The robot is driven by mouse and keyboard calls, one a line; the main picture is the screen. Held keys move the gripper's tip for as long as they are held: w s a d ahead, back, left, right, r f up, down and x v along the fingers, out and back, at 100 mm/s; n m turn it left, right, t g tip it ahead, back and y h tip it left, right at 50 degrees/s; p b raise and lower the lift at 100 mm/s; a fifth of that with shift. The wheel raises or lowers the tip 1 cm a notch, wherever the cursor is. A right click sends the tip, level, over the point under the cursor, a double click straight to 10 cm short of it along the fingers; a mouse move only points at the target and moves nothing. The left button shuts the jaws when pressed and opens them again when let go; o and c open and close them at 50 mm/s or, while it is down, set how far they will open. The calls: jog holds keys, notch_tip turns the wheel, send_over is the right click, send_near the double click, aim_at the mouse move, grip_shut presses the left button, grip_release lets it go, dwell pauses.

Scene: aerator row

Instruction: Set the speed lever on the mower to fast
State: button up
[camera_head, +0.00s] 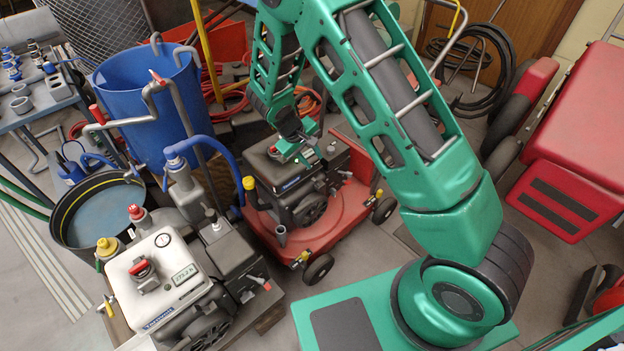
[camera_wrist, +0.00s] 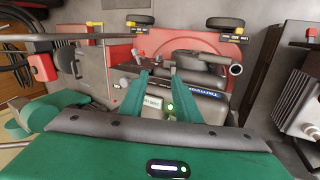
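The mower has a red deck (camera_head: 345,213) and a dark engine (camera_head: 290,178) with a blue name label, in the middle of the head view. In the wrist view its red deck (camera_wrist: 190,42) and grey-black engine (camera_wrist: 208,103) lie ahead of the fingers. My gripper (camera_head: 305,154) is low over the engine's top, pointing down at it. In the wrist view the two green fingers of my gripper (camera_wrist: 159,75) stand apart. A small display and a lit green spot show between them. I cannot make out the speed lever or its setting; the gripper covers part of the engine top.
A white-topped machine (camera_head: 158,271) with a red knob stands left of the mower. A blue bin (camera_head: 150,105) and a dark round tub (camera_head: 100,217) are behind it. A red machine (camera_head: 580,150) is at the right. Hoses lie along the back.

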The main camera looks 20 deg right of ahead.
jog(key=n, duration=0.1)
send_near(313, 179)
jog(key=s+r, duration=0.1)
jog(key=r, duration=0.1)
jog(key=shift+t, duration=0.3)
jog(key=x, duration=1.1)
jog(key=shift+a+f, duration=0.1)
jog(key=shift+a, duration=0.25)
grip_shut()
